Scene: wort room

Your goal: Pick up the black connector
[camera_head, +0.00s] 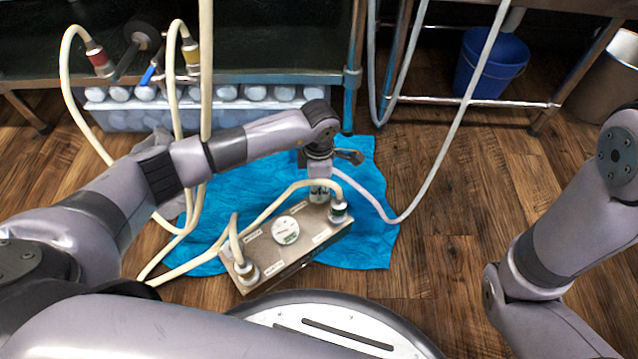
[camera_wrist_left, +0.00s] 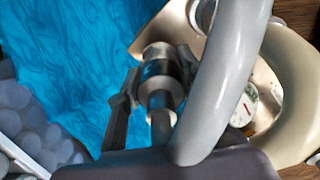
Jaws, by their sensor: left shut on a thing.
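My left gripper (camera_head: 320,172) points down at the far right edge of a metal manifold box (camera_head: 268,258). It is shut on the black connector (camera_head: 319,194), a metal cylinder with a dark band. In the left wrist view, the connector (camera_wrist_left: 160,78) sits between the two fingers of the left gripper (camera_wrist_left: 155,88). A thick pale hose (camera_wrist_left: 225,70) crosses in front and hides part of the view. I cannot tell whether the connector still touches the box. My right gripper is out of view; only the right arm shows.
A green-banded connector (camera_head: 338,212) stands on the box close to my gripper, with another hose connector (camera_head: 246,271) at its near left corner. A blue cloth (camera_head: 372,245) lies beneath. Red (camera_head: 97,57) and yellow (camera_head: 191,54) connectors hang at the back left. A blue bucket (camera_head: 490,65) stands behind.

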